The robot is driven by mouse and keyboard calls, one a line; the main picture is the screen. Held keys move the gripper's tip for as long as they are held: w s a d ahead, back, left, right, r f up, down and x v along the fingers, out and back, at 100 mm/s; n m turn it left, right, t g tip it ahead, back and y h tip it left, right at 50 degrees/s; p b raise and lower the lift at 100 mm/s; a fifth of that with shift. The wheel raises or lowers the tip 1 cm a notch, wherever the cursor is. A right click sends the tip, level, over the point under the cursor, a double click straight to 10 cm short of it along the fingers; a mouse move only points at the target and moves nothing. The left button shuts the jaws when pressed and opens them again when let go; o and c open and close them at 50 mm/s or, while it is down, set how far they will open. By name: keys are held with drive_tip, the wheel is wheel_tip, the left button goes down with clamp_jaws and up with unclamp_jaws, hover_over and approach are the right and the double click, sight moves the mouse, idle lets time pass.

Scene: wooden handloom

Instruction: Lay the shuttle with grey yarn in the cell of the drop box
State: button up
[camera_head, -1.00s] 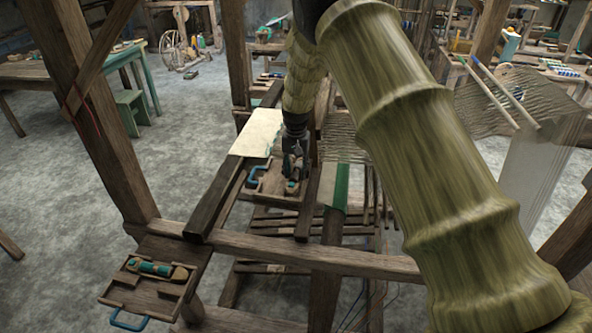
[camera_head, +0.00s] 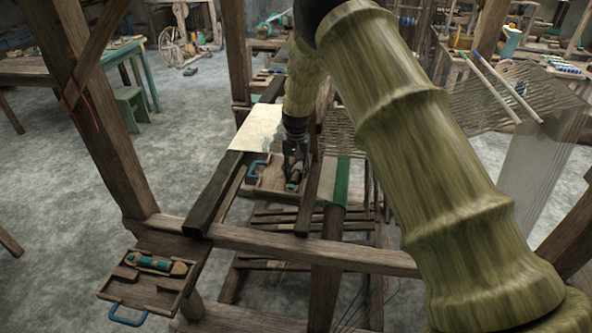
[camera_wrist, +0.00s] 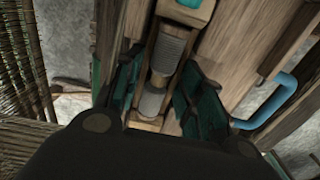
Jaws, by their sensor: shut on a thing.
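The shuttle with grey yarn (camera_wrist: 168,62) is between the two dark green fingers of my gripper (camera_wrist: 158,96) in the wrist view. Its yarn is grey, its body is pale wood, and a teal patch shows toward the top edge. My gripper is shut on it. In the head view my gripper (camera_head: 295,162) points down at the far wooden box with a blue handle (camera_head: 257,170), and the shuttle (camera_head: 293,183) shows small and dark below the fingers. I cannot tell whether the shuttle touches the box floor.
A nearer wooden box (camera_head: 128,288) with a blue handle holds another shuttle with teal yarn (camera_head: 150,262). Dark loom beams (camera_head: 213,205) run beside the far box. A pale sheet (camera_head: 259,130) lies behind it. Woven cloth and warp threads are to the right.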

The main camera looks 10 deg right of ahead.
drive_tip(key=o, duration=1.2)
drive_tip(key=shift+r, duration=3.75)
